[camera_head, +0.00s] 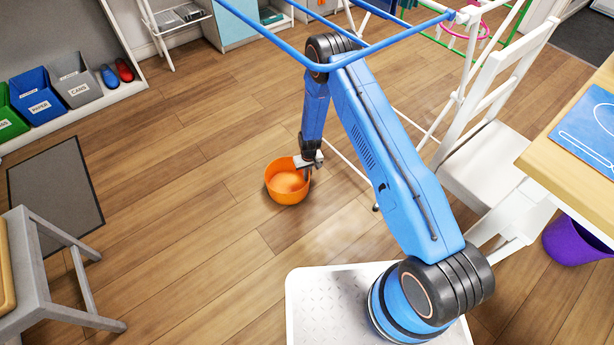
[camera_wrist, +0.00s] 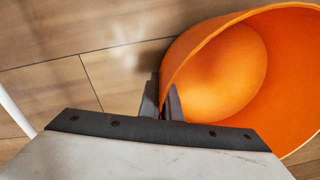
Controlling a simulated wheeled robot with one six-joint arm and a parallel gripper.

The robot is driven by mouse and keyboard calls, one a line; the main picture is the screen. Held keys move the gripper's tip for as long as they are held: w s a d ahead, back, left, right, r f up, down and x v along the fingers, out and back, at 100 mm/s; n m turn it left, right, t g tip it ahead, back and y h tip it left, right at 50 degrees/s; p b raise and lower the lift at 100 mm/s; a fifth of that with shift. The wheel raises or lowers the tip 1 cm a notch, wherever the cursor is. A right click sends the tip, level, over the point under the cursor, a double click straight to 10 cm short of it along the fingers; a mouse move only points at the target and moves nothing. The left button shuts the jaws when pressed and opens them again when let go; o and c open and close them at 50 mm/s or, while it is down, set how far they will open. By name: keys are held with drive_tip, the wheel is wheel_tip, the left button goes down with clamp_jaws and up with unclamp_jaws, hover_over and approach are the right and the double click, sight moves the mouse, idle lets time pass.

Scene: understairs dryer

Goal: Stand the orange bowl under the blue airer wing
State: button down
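The orange bowl (camera_head: 287,187) is upright at the middle of the wooden floor; I cannot tell whether it touches the floor or hangs just above it. My gripper (camera_head: 308,170) is at the bowl's right rim. In the wrist view, my gripper (camera_wrist: 163,103) has one finger outside and one inside the wall of the bowl (camera_wrist: 225,75), close together, pinching the rim. The bowl looks empty.
White airer legs (camera_head: 350,165) stand right of the bowl. A white chair (camera_head: 490,165), a table (camera_head: 560,150) and a purple bin (camera_head: 575,240) are at the right. A grey stool (camera_head: 40,260), a dark mat (camera_head: 55,187) and recycling boxes (camera_head: 38,95) are at the left. Floor left of the bowl is clear.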

drive_tip(key=shift+f, duration=0.45)
drive_tip(key=c, duration=1.9)
unclamp_jaws()
drive_tip(key=shift+w+d+r, duration=0.1)
drive_tip(key=shift+d+r, duration=0.05)
drive_tip(key=shift+r, duration=3.6)
drive_tip(key=shift+w+r, duration=0.1)
